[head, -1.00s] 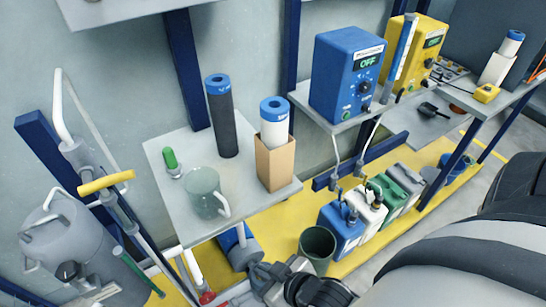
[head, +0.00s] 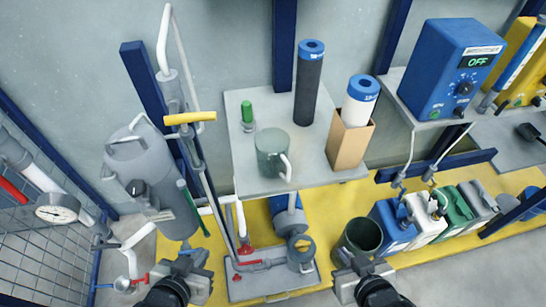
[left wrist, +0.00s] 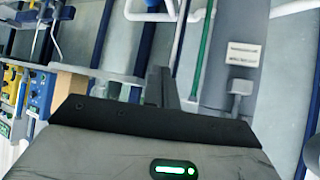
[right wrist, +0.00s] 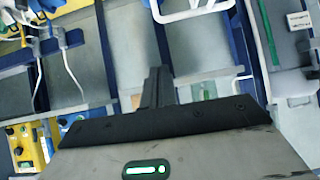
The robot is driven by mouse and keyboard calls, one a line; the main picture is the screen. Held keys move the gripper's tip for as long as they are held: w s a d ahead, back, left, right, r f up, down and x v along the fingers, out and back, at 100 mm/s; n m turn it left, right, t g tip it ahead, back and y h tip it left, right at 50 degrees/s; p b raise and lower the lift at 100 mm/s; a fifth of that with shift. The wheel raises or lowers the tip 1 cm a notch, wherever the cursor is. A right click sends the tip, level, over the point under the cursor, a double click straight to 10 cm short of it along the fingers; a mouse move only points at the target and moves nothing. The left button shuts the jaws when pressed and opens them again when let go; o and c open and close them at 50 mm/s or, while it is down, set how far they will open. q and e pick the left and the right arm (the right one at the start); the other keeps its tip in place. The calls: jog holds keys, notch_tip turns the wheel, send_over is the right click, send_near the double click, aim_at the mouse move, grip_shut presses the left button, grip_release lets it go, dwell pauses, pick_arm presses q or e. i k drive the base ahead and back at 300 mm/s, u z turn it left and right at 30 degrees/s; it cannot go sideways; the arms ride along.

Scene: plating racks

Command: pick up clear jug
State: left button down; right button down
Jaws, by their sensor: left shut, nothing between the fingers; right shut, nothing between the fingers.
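The clear jug (head: 271,153), a greenish see-through vessel with a pale handle on its right side, stands upright on the grey shelf (head: 243,108) in the head view. My left gripper (head: 190,259) is shut and empty, below and to the left of the jug in the head view. My right gripper (head: 351,266) is shut and empty, below and to the right of it. Both are apart from the jug. The shut fingers also show in the left wrist view (left wrist: 160,84) and the right wrist view (right wrist: 155,84). I cannot make out the jug surely in either wrist view.
A grey tank (head: 150,185) and pipes are at left. The shelf's front edge is clear.

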aim_at(272, 145)
jog(key=k, duration=0.5)
jog(key=u, duration=1.15)
jog(key=i, duration=0.6)
jog(key=z, duration=1.15)
